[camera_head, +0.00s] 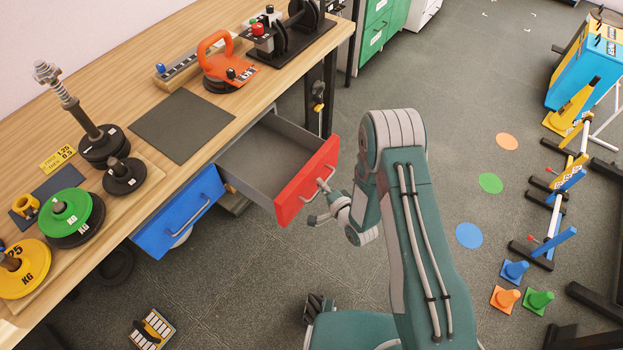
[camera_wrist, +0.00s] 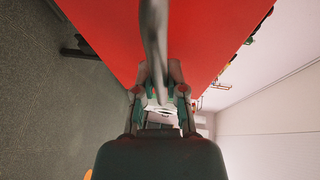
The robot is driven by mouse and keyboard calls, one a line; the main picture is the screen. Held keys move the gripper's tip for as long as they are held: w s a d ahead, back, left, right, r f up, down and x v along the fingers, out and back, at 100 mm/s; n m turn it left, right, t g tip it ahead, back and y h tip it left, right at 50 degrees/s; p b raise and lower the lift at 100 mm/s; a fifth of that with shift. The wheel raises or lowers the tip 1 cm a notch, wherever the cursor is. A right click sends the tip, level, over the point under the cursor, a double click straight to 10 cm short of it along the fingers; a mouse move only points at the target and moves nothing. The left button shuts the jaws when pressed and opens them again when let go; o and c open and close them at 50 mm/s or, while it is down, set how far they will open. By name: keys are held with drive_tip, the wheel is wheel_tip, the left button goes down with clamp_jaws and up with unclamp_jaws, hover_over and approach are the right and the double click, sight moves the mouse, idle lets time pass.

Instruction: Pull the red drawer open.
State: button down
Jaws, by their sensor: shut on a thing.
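The red drawer (camera_head: 307,182) stands pulled out from under the wooden workbench, and its grey inside shows empty. Its red front also fills much of the wrist view (camera_wrist: 110,30). A grey bar handle (camera_head: 322,181) is on the red front, and it runs between my fingers in the wrist view (camera_wrist: 154,35). My gripper (camera_head: 326,200) is at the handle, with its fingers (camera_wrist: 160,92) shut on it. The exact finger contact is small in the head view.
The workbench (camera_head: 225,140) carries weight plates, a black mat (camera_head: 182,125) and an orange kettlebell-like tool (camera_head: 222,68).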

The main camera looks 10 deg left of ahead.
drive_tip(key=shift+s+d+f, duration=0.1)
drive_tip(key=shift+s+d, duration=0.3)
drive_tip(key=shift+d, duration=0.45)
drive_tip(key=shift+s+d+f, duration=0.1)
drive_tip(key=shift+s+d, duration=0.25)
drive_tip(key=shift+d, duration=0.45)
drive_tip(key=c, duration=0.7)
unclamp_jaws()
drive_tip(key=shift+a, duration=0.25)
drive_tip(key=shift+w+a, duration=0.1)
drive_tip(key=shift+r, duration=0.1)
drive_tip(key=v, duration=1.2)
drive_tip(key=shift+w, duration=0.1)
